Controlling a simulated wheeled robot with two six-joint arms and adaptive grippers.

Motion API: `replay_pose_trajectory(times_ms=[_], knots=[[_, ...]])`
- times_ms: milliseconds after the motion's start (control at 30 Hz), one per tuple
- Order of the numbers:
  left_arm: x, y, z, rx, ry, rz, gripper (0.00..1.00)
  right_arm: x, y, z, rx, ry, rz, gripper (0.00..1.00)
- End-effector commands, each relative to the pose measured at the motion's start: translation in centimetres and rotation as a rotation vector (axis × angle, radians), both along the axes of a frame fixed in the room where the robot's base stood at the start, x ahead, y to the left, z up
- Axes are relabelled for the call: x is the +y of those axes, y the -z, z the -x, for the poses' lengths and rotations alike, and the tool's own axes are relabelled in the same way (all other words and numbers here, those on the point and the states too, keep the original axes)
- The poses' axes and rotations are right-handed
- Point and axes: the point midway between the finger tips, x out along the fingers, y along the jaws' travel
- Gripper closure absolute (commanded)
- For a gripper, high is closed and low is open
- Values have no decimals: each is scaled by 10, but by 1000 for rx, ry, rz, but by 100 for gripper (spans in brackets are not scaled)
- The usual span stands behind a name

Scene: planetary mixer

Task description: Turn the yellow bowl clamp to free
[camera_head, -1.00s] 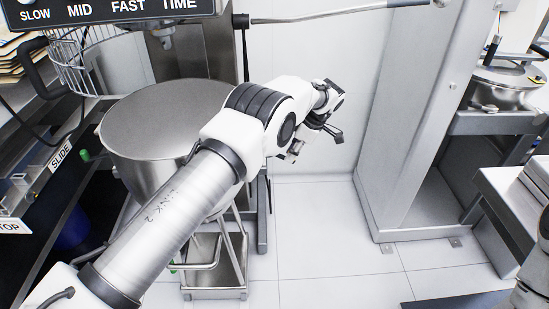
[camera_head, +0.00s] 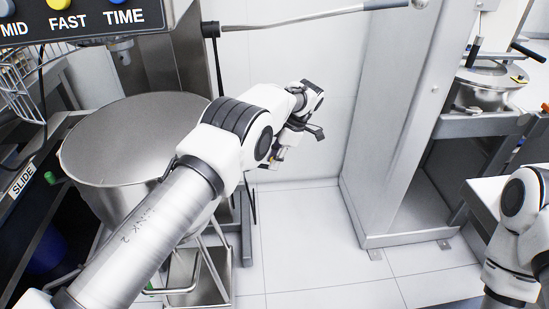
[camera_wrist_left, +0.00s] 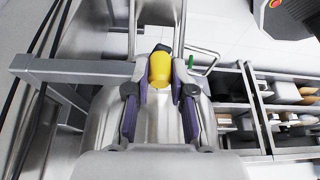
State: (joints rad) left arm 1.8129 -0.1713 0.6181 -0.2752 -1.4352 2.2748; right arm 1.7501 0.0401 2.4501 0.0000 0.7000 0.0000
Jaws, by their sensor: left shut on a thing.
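The yellow bowl clamp (camera_wrist_left: 160,68) shows in the left wrist view as a yellow handle with a dark end, beside the steel mixing bowl. My left gripper (camera_wrist_left: 161,75) is shut on it, one finger on each side. In the head view my left arm reaches across the front of the steel bowl (camera_head: 125,125), and my left gripper (camera_head: 297,137) is small beyond its right side. I cannot make out the clamp clearly there. My right arm shows at the right edge of the head view, but its gripper is out of frame.
The mixer's control panel (camera_head: 85,22) is at the top left, and a long metal bar (camera_head: 300,17) runs right from near it. A steel column (camera_head: 390,120) stands right of my gripper. Tiled floor (camera_head: 310,245) is clear between. A red knob (camera_wrist_left: 276,4) shows in the wrist view.

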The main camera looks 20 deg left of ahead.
Motion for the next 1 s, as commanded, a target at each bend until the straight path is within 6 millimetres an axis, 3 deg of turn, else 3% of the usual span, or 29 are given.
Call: replay_pose_trajectory(times_ms=[67, 400, 800, 1000], knots=[[2, 2, 1, 3, -2, -2, 66, 0, 0, 0, 0, 0, 0, 60], [1, -4, 0, 0, -1, -1, 66, 0, 0, 0, 0, 0, 0, 60], [3, -84, -1, 0, -2, 0, 66, 0, 0, 0, 0, 0, 0, 60], [3, -98, 0, 4, -4, 0, 66, 0, 0, 0, 0, 0, 0, 60]])
